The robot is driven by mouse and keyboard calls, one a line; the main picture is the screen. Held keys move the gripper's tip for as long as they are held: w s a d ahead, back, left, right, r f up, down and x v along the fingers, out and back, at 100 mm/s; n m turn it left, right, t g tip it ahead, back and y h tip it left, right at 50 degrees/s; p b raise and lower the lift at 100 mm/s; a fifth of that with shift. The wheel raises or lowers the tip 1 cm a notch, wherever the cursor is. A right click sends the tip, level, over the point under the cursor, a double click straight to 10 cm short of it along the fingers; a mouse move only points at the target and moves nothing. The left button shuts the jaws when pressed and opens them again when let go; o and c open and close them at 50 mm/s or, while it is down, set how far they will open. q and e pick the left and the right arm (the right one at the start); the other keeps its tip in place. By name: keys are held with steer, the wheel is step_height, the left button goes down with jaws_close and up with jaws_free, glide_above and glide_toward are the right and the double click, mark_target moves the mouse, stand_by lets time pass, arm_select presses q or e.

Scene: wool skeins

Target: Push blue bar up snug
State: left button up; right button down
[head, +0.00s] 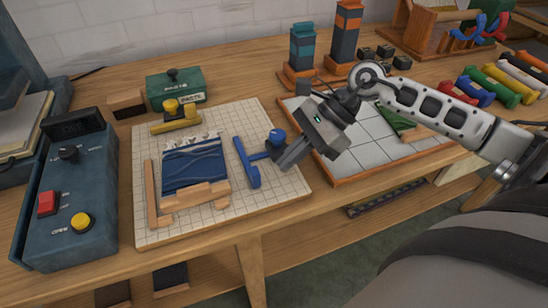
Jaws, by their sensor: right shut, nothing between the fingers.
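The blue bar (247,165) lies on the gridded board (285,185), right of a blue knitted piece (195,163) with a pale fringe at its top edge. A strip of board shows between bar and piece. A stem runs right from the bar towards a round blue knob (276,137). My right gripper (279,162) is shut and empty, with its fingertips low beside the stem and knob. Whether they touch the stem cannot be told. My left gripper is out of view.
Wooden strips (151,195) edge the piece at left and front. A yellow bar with a knob (176,118) lies behind it. A control box (72,190) stands left, a green box (175,88) behind, a tiled tray (360,150) right.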

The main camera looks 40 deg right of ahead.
steer(key=a, duration=0.3)
steer(key=shift+w+r+p, duration=0.25)
steer(key=shift+w+p, duration=0.05)
steer(key=shift+w, duration=0.05)
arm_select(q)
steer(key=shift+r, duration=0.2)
arm_select(e)
steer(key=shift+a, duration=0.15)
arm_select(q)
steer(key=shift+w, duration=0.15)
arm_select(e)
steer(key=shift+f, duration=0.1)
steer(key=shift+w+a+b, duration=0.15)
steer(key=shift+a+b, duration=0.15)
steer(key=shift+a, duration=0.05)
steer(key=a+b, duration=0.1)
steer(key=a, duration=0.1)
steer(key=w+a, duration=0.1)
steer(key=shift+a+b, duration=0.35)
steer(key=shift+a, duration=0.4)
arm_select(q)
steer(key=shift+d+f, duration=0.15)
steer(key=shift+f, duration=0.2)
